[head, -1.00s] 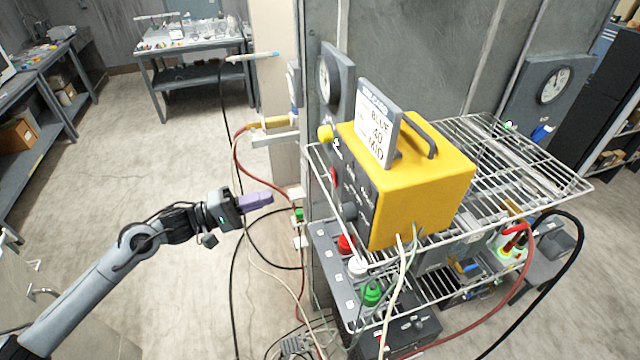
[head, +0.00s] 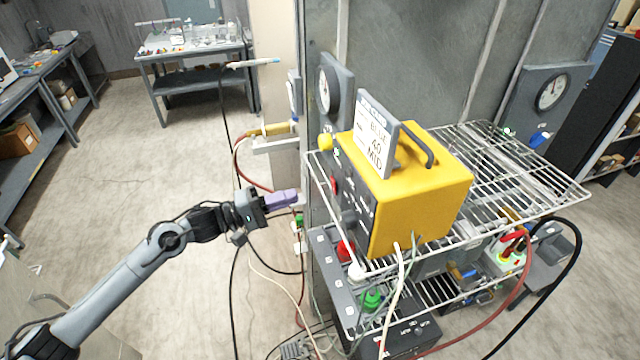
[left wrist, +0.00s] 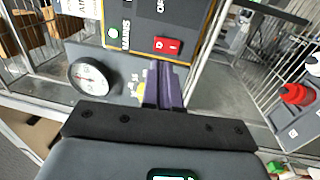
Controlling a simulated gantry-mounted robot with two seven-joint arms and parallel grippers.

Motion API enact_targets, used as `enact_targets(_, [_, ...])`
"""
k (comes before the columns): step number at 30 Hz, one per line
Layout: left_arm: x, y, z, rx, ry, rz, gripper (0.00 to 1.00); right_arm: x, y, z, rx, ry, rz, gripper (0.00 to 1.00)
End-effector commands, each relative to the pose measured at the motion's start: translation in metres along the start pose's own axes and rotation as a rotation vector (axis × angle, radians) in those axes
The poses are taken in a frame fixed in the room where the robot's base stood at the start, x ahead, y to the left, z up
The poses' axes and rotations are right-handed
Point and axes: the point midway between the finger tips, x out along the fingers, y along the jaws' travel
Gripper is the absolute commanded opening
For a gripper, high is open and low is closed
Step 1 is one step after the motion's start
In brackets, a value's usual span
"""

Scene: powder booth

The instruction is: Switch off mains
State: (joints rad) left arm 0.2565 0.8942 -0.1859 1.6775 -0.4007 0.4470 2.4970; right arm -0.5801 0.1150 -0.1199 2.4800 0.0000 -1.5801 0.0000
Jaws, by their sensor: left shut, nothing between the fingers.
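The yellow powder unit (head: 430,195) stands on a wire shelf, its dark front panel facing left toward my left gripper. The switch shows as a small red spot (head: 334,185) in the head view. My left gripper (head: 295,198) has its purple fingers shut and empty, pointing at the panel, a short gap from it. In the wrist view its fingertips (left wrist: 165,66) appear just below the switch. My right gripper is not in view.
The wire shelf (head: 540,200) extends right of the unit. Below is a grey control box with red, white and green buttons (head: 371,300). Cables hang near my left gripper. A round gauge (head: 328,90) is behind the unit. Open floor lies left.

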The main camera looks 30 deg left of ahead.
Motion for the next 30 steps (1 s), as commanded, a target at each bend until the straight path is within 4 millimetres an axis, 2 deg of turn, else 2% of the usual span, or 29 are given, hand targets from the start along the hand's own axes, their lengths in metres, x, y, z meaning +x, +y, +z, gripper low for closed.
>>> enact_targets(1, [0.011,0.004,-0.001,-0.001,0.001,0.003,0.0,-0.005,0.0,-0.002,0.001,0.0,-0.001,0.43])
enact_targets(6, [0.041,0.004,-0.001,0.0,0.001,0.002,0.0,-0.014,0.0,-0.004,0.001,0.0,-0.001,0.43])
enact_targets(12, [0.068,0.003,0.0,0.0,0.0,0.001,0.0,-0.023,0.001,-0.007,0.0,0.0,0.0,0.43])
enact_targets(19, [0.082,0.001,-0.001,0.0,0.001,0.0,0.0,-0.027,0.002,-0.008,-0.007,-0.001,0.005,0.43])
enact_targets(30, [0.084,0.0,0.0,0.0,0.001,-0.001,0.0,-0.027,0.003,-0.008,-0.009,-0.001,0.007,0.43])
